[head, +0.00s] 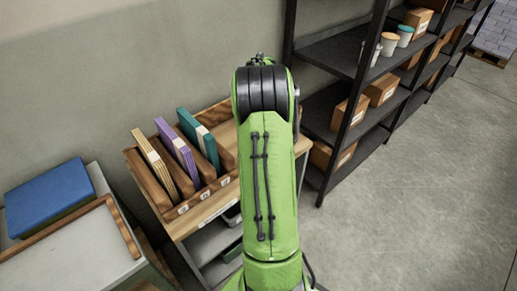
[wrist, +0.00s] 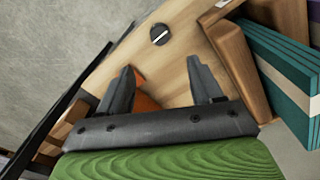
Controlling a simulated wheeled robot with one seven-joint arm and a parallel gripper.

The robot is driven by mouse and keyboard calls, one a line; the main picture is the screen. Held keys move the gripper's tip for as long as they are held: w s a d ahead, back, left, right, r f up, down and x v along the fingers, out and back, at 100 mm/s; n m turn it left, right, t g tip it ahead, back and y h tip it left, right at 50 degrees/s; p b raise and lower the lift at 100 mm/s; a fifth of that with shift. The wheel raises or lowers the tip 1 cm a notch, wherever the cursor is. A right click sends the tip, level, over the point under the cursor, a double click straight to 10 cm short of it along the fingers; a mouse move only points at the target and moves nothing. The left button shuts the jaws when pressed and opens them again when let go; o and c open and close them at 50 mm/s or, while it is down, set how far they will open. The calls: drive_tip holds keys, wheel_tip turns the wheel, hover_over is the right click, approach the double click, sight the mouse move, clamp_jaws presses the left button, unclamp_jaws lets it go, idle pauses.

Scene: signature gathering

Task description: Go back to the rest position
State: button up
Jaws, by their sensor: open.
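My gripper (wrist: 163,82) shows in the wrist view with its two dark fingers apart and nothing between them. It is over a light wooden tabletop (wrist: 180,75), beside a wooden rack divider (wrist: 236,65) and teal folders (wrist: 285,85). In the head view my green arm reaches forward over the wooden table and hides the gripper. The wooden rack (head: 166,205) there holds tan (head: 155,163), purple (head: 177,152) and teal (head: 198,140) folders, standing tilted in separate slots.
A small dark disc (wrist: 159,34) lies on the tabletop. A blue book-like block (head: 48,197) sits on a grey surface (head: 80,250) at the left. Dark shelving (head: 335,55) with boxes and tubs stands at the right. The concrete floor (head: 420,200) in front of it is clear.

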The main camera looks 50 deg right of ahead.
drive_tip(key=shift+r, duration=1.6)
